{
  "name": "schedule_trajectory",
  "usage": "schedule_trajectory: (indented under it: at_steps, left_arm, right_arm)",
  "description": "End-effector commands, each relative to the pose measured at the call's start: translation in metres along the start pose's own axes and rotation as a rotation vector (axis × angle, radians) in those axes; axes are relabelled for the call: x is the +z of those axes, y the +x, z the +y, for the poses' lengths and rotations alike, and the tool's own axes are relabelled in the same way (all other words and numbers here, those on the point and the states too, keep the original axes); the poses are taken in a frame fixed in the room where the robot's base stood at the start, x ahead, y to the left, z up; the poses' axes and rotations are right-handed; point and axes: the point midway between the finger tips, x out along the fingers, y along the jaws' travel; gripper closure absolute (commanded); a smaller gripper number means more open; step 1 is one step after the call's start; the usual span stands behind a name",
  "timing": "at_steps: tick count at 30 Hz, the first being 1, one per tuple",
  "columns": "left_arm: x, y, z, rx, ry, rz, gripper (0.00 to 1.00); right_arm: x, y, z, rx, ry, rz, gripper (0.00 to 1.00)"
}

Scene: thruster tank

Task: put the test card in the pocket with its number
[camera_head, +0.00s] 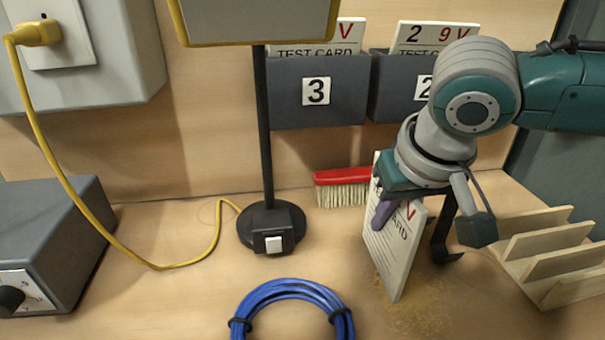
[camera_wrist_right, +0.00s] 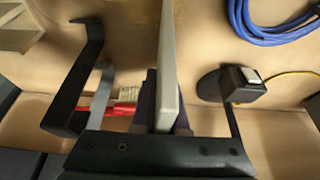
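The white test card (camera_head: 392,252) is upright and slightly tilted above the bench, with red and black print partly covered. Its number is hidden by my gripper. My right gripper (camera_head: 386,208) is shut on the card near its upper part; the wrist view shows the card edge-on (camera_wrist_right: 167,70) between the purple fingers. I cannot tell whether its lower edge touches the bench. A grey pocket marked 3 (camera_head: 290,92) hangs on the back wall. The pocket marked 2 (camera_head: 388,97) is to its right, its label partly behind my arm. Both pockets hold cards. My left gripper is out of view.
A black stand (camera_head: 267,150) with a switch on its base rises before pocket 3. A red brush (camera_head: 342,177) lies below the pockets. A blue cable coil (camera_head: 293,288) is in front, a wooden rack (camera_head: 550,245) at right. A yellow cable (camera_head: 75,195) crosses the left side.

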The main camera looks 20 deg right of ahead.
Motion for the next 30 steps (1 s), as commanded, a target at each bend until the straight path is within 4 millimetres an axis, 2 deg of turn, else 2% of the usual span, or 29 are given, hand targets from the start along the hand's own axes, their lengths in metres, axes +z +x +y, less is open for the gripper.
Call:
schedule_trajectory:
  at_steps: [2, 22, 26, 30]
  left_arm:
    - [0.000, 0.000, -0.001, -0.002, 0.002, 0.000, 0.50]
    - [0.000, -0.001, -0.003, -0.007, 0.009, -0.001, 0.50]
    - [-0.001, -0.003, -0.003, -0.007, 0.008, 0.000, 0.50]
    - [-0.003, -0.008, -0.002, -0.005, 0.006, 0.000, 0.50]
  right_arm:
    - [0.000, 0.000, 0.000, 0.001, 0.000, 0.000, 1.00]
    - [-0.001, -0.002, 0.000, 0.000, 0.000, 0.001, 1.00]
    - [-0.006, -0.011, 0.000, -0.001, 0.001, 0.003, 1.00]
    - [-0.015, -0.033, 0.000, -0.002, 0.000, 0.005, 1.00]
